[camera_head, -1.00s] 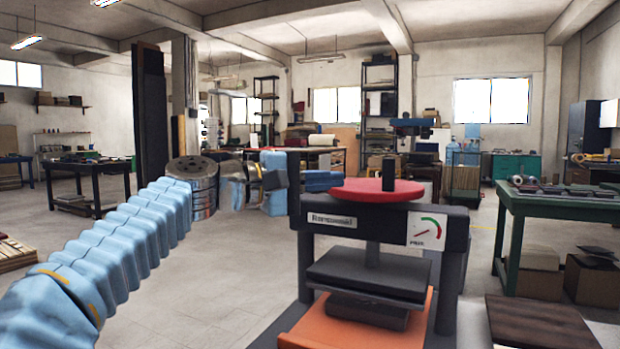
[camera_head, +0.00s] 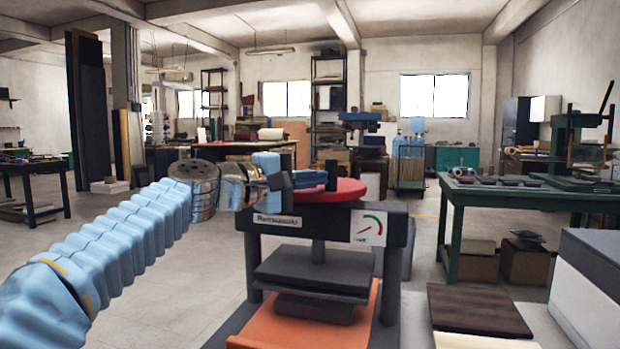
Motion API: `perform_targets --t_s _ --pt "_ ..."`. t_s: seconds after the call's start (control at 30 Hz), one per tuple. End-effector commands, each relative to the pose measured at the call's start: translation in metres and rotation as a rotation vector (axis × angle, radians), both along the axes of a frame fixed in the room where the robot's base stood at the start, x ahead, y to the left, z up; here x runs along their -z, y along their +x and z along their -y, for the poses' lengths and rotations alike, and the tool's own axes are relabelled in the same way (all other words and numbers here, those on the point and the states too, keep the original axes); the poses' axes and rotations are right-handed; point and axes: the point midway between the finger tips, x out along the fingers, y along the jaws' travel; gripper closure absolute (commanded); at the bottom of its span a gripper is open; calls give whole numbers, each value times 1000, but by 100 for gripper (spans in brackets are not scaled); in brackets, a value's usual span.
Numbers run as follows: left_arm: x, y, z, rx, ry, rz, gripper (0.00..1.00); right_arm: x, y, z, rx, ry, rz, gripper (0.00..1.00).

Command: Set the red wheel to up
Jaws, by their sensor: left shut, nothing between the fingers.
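The red wheel (camera_head: 350,190) lies flat on top of a dark press, with a black upright handle peg (camera_head: 332,175) rising from its right part. The press's frame (camera_head: 285,237) carries a name label and a gauge (camera_head: 368,228) with a green and red arc. My left gripper (camera_head: 312,179) comes in from the left over the wheel. Its light blue fingers are shut and empty, their tips right beside the peg; I cannot tell whether they touch it. The gripper hides the wheel's left part. My right gripper is out of view.
A brown board (camera_head: 478,310) and a grey-topped white box (camera_head: 600,275) stand at the right. A green table (camera_head: 490,200) is behind.

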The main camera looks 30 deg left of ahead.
Motion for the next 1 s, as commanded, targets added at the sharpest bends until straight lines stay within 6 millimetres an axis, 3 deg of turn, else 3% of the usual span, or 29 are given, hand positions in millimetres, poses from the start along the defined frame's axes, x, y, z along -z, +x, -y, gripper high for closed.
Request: perform_targets --t_s 0.3,0.43,1.0 --pt "-6 11 25 -207 3 0 100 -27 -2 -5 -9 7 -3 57" --pt "-3 23 38 -213 2 1 100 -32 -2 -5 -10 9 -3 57" --pt "0 26 40 -215 2 2 100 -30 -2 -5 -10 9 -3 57"
